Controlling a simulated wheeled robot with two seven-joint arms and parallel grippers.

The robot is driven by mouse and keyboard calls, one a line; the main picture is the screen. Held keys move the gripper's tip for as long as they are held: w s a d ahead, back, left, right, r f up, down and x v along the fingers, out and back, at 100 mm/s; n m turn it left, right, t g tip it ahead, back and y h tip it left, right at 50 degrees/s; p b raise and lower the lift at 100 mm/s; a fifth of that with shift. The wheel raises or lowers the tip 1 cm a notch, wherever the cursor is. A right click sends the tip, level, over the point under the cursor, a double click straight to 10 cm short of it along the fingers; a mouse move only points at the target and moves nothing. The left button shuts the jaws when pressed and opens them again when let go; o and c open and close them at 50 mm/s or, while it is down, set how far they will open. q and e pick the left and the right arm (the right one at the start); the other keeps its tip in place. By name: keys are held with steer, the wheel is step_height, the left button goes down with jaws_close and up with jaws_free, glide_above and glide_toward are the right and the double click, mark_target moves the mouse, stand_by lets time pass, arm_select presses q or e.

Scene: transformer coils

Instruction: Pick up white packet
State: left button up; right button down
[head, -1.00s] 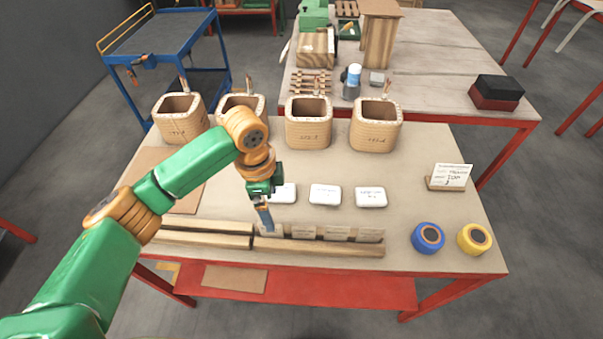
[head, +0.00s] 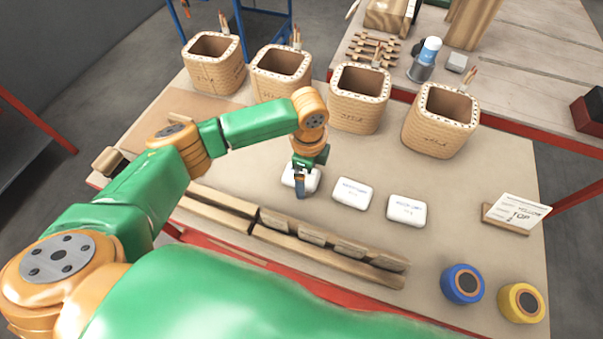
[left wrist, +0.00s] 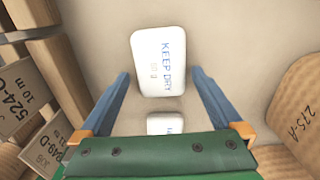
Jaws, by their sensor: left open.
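Three white packets lie in a row on the table. The left white packet (head: 288,179) is partly covered by my left gripper (head: 301,192) in the head view; the middle packet (head: 352,193) and right packet (head: 407,211) lie clear. In the left wrist view a white packet marked KEEP DRY (left wrist: 158,62) lies ahead of my open left fingers (left wrist: 160,76), centred between them. Nothing is in the jaws. A second packet (left wrist: 165,123) shows closer to the gripper body, partly hidden by it. I cannot tell the gripper's exact height. My right gripper is not in view.
Several wooden coils, such as this one (head: 360,112), stand behind the packets. Wooden rails (head: 325,253) with tagged pieces run along the front. A blue roll (head: 463,285), a yellow roll (head: 522,302) and a card stand (head: 515,215) are at the right. Bare table lies around the packets.

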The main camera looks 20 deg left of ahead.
arm_select(q)
steer(key=shift+w+f, duration=0.15)
steer(key=c, duration=1.3)
